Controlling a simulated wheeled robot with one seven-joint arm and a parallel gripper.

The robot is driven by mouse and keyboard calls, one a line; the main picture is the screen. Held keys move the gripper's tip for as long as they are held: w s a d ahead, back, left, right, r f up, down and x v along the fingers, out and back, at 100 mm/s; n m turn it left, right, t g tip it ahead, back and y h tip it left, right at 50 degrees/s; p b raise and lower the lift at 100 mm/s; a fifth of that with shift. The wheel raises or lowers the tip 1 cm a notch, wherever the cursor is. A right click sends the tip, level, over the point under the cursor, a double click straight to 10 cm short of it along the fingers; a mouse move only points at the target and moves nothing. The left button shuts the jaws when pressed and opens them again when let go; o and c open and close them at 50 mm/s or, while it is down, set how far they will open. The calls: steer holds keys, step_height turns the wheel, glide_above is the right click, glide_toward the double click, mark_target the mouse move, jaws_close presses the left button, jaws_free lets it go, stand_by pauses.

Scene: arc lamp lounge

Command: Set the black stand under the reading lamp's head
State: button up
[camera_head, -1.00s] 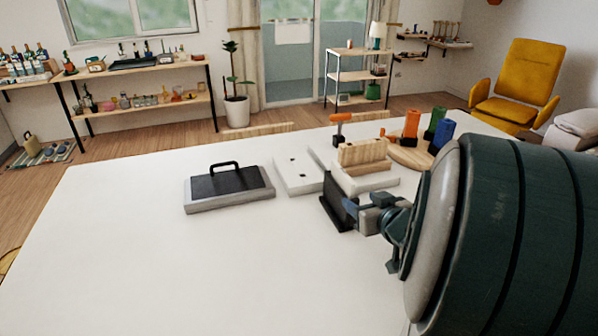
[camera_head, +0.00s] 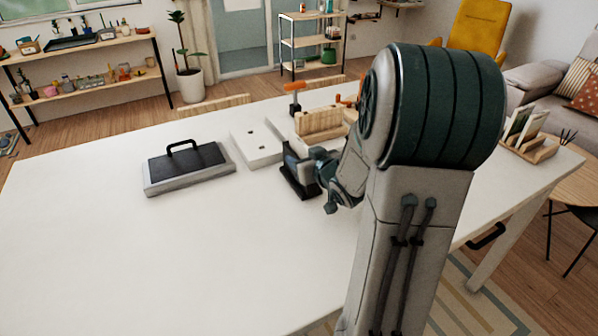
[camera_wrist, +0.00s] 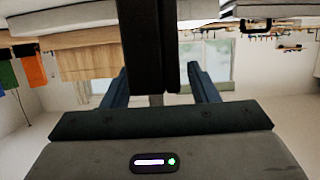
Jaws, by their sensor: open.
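The black stand (camera_head: 297,186) is an L-shaped piece with a base and an upright plate, on the white table just in front of the wooden block. My gripper (camera_head: 307,163) is at the stand, its fingers low by the upright. In the wrist view my gripper (camera_wrist: 160,86) is open, with one blue finger on each side of the dark upright of the stand (camera_wrist: 150,45); gaps show on both sides. That view appears upside down. I cannot make out the reading lamp or its head in the current views.
A grey block with a black handle (camera_head: 188,168) and a white block (camera_head: 256,146) lie left of the stand. A wooden block (camera_head: 320,122) and an orange-topped tool (camera_head: 294,98) are behind it. The front left of the white table (camera_head: 150,260) is clear.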

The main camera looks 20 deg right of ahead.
steer(key=shift+w+f, duration=0.15)
steer(key=shift+w, duration=0.2)
steer(key=shift+c, duration=0.3)
jaws_close()
